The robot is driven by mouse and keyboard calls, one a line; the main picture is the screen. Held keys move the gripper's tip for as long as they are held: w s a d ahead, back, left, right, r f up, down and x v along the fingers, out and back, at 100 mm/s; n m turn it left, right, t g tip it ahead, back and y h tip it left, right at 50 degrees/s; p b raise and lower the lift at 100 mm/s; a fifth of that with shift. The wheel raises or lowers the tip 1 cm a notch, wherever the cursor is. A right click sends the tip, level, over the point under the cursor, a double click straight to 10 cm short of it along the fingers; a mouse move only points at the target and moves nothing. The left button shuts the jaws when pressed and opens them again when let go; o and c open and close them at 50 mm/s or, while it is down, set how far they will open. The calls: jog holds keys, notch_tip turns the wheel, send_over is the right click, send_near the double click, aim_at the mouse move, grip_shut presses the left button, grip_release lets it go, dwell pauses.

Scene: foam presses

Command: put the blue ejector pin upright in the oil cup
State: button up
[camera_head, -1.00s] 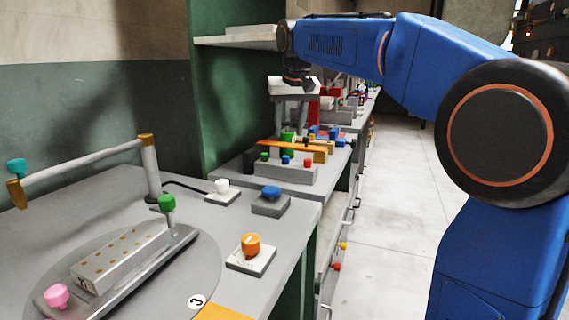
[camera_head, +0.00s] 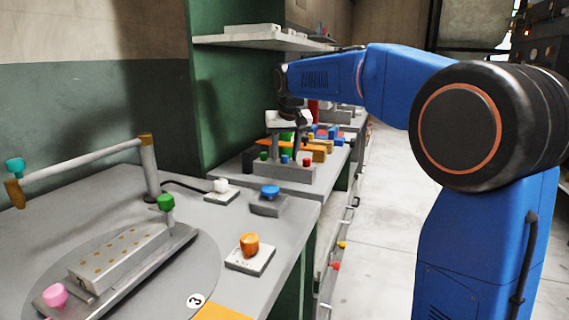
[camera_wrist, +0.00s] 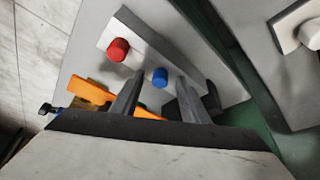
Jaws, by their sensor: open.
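In the head view my gripper (camera_head: 291,120) is above and behind the block. A dark, box-like thing (camera_head: 249,160) stands at the block's left end; I cannot tell whether it is the oil cup.
The red pin (camera_wrist: 118,49) stands close to the left finger. An orange bar (camera_head: 310,150) and several coloured pieces lie behind the block. The near bench holds a disc with a drilled plate (camera_head: 120,258) and several knobs. A shelf (camera_head: 262,40) is above.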

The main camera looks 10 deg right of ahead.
grip_shut()
